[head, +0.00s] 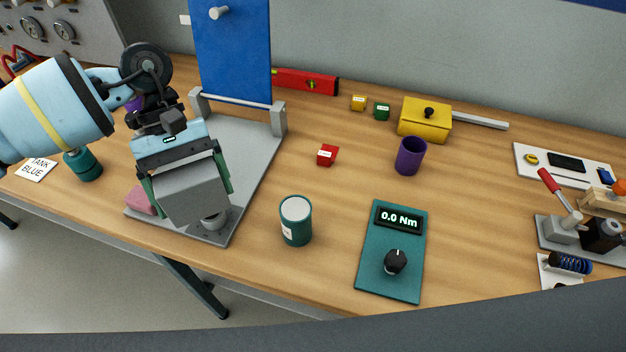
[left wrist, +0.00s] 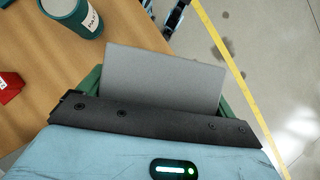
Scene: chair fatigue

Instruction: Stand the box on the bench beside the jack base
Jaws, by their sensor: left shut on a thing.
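My left gripper (head: 187,180) is shut on a grey box (head: 190,199), with a green finger on each side of it. The box hangs over the front part of a grey plate (head: 258,140) with a blue upright panel. I cannot tell whether the box touches the plate. In the left wrist view the grey box (left wrist: 165,82) sits between the green fingers. A grey base with a red-handled lever (head: 558,228), which looks like the jack base, stands at the far right of the wooden bench (head: 330,215). My right gripper is not in view.
A green can (head: 296,221) stands right of the plate, and a teal torque meter (head: 377,282) lies further right. A purple cup (head: 410,156), a red cube (head: 327,155) and a yellow box (head: 424,120) stand behind. Bare bench lies between the meter and the lever base.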

